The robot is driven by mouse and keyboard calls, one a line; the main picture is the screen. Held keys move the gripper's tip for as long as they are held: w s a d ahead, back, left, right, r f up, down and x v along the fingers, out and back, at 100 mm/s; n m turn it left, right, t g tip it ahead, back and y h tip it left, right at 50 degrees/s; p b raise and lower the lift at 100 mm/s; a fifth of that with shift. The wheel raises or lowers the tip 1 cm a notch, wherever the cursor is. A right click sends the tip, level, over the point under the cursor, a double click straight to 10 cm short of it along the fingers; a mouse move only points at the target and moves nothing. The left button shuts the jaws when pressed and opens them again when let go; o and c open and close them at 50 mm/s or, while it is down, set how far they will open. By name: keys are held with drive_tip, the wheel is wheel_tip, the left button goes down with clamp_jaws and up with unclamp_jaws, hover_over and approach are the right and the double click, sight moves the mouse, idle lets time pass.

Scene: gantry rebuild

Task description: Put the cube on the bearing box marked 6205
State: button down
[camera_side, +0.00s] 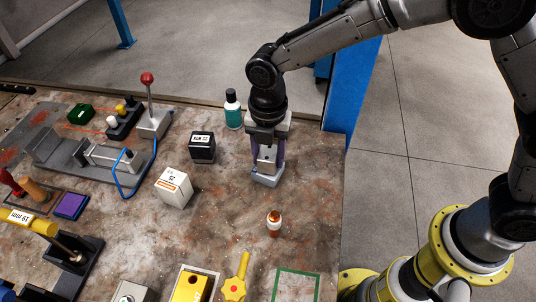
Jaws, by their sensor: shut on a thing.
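My gripper (266,170) points down over the right part of the worktable, shut on a small grey metallic block (267,162), which seems to be the cube. The fingers hide part of it, and I cannot tell whether its underside touches the table. A white box (174,188) with an orange-edged label stands to the left and nearer the camera. A black box (202,148) with a white label stands left of my gripper. Neither label reads clearly, so I cannot tell which box is marked 6205.
A dark bottle with a teal lower part (233,110) stands close behind my gripper. A red-knobbed lever (148,95) and a clamp fixture with a blue loop (122,170) are at the left. A small orange-brown bottle (273,222) stands in front. Bare table lies between the bottle and the white box.

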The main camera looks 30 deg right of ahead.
sight(268, 152)
drive_tip(key=shift+f, duration=0.3)
drive_tip(key=shift+c, duration=1.6)
unclamp_jaws()
drive_tip(key=shift+r, duration=0.1)
wheel_tip(268, 152, up, 12)
drive_tip(key=shift+r, duration=0.15)
